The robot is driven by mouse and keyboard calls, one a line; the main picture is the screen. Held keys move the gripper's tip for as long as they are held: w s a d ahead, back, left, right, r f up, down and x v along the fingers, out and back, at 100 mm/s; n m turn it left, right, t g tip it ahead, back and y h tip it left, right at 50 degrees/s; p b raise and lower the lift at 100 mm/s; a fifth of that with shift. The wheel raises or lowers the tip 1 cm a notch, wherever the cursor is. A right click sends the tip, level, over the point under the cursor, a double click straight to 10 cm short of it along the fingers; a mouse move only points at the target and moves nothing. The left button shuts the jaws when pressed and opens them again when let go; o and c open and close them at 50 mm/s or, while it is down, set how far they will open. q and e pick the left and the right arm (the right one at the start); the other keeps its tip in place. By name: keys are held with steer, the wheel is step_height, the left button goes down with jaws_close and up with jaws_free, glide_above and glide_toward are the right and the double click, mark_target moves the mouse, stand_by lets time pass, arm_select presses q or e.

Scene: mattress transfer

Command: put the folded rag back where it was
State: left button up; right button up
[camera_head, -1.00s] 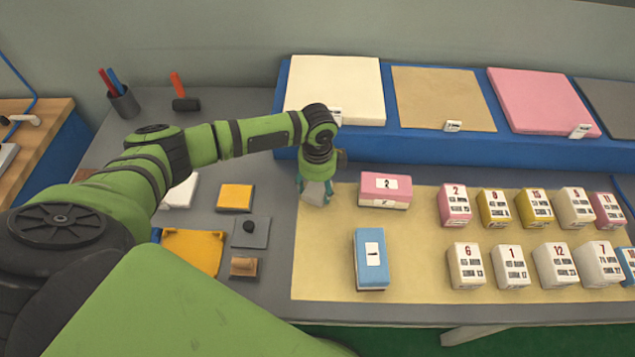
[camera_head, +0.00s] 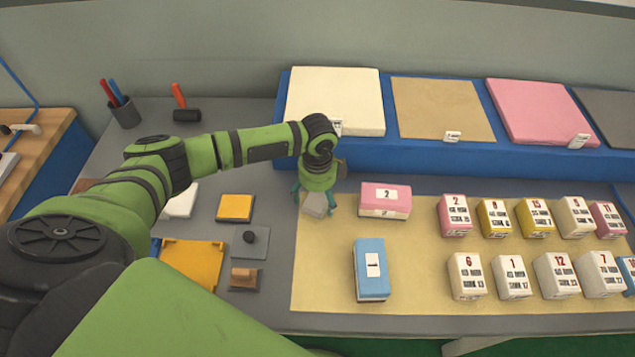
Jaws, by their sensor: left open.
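A small light grey piece, which looks like the folded rag (camera_head: 315,206), lies at the upper left corner of the tan mat (camera_head: 325,275). My left gripper (camera_head: 316,197) points down right over it. Its teal fingers are spread, one on each side of the grey piece. The gripper body hides the upper part of the piece. I cannot tell whether a finger still touches it. My right gripper is not in view.
A pink block (camera_head: 385,201) and a blue block (camera_head: 371,270) stand on the mat, right of the gripper. Several numbered blocks stand farther right. A raised blue shelf (camera_head: 420,152) with flat pads is behind. A yellow tray (camera_head: 193,264) and an orange-yellow pad (camera_head: 236,207) lie left.

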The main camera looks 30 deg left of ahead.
mark_target(317, 199)
arm_select(q)
step_height(317, 199, up, 12)
steer(key=b, duration=0.2)
steer(key=shift+f, duration=0.25)
